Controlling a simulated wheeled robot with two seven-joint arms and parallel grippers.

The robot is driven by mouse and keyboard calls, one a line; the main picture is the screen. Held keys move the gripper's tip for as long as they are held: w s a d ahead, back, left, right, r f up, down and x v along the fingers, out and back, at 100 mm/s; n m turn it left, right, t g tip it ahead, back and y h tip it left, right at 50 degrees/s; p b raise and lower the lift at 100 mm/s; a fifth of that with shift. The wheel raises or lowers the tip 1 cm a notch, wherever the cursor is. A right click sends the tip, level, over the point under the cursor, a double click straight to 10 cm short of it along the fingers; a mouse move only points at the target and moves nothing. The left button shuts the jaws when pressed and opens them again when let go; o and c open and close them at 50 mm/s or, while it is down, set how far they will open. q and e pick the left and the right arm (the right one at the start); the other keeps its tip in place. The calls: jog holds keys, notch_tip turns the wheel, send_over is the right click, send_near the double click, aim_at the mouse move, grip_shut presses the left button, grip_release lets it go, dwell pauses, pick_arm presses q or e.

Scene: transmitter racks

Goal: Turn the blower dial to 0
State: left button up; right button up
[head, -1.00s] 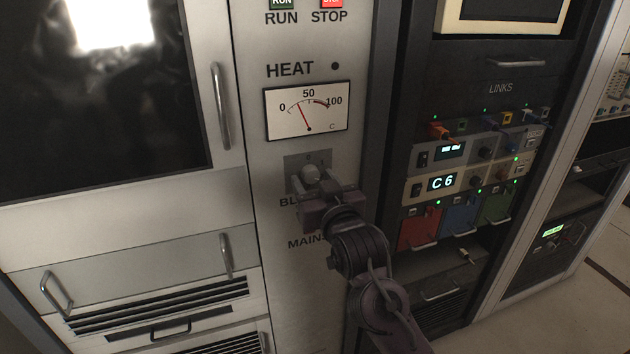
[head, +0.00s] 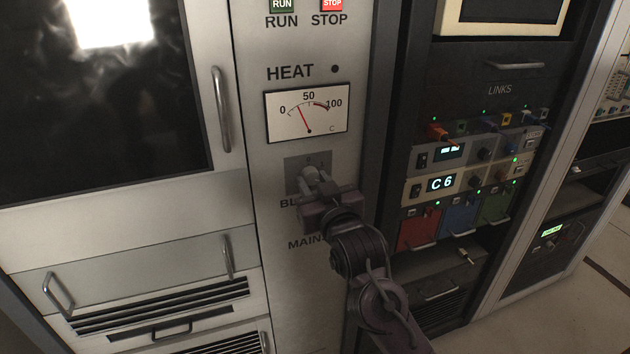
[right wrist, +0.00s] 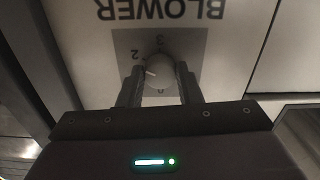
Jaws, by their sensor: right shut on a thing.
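The blower dial (right wrist: 160,70) is a round grey knob on a grey square plate, seen upside down in the right wrist view. A short white mark on it points left in that view, below the printed 2. A 3 shows above the knob and a 0 below it. In the head view the dial (head: 308,174) sits under the HEAT meter, partly covered by my gripper. My right gripper (head: 316,184) is shut on the dial; in the right wrist view its fingers (right wrist: 159,82) stand on both sides of the knob. My left gripper is out of view.
The HEAT meter (head: 307,112) is above the dial, with the RUN button (head: 283,5) and STOP button (head: 332,5) higher up. A cabinet door handle (head: 222,108) sticks out at left. A rack of plugged modules (head: 465,180) stands to the right.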

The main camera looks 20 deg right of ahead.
jog(key=shift+r+n+p, duration=0.2)
jog(key=shift+n+p, duration=0.95)
jog(key=shift+n, duration=0.05)
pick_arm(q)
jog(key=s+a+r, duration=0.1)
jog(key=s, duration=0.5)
pick_arm(e)
jog(key=shift+n+p, duration=0.4)
jog(key=n+p, duration=0.3)
jog(key=n, duration=0.1)
jog(key=shift+n+p, duration=0.3)
jog(key=shift+p, duration=0.1)
jog(key=n+p, duration=0.4)
jog(key=n, duration=0.1)
jog(key=shift+d, duration=0.1)
jog(key=n+p, duration=0.4)
jog(key=n, duration=0.2)
jog(key=shift+r+n+p, duration=0.1)
jog(key=shift+n+p, duration=0.2)
jog(key=shift+p, duration=0.1)
pick_arm(q)
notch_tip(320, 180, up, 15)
jog(key=p, duration=0.2)
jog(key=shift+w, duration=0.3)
pick_arm(e)
jog(key=shift+n, duration=1.8)
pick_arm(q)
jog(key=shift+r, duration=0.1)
pick_arm(e)
jog(key=shift+f, duration=0.2)
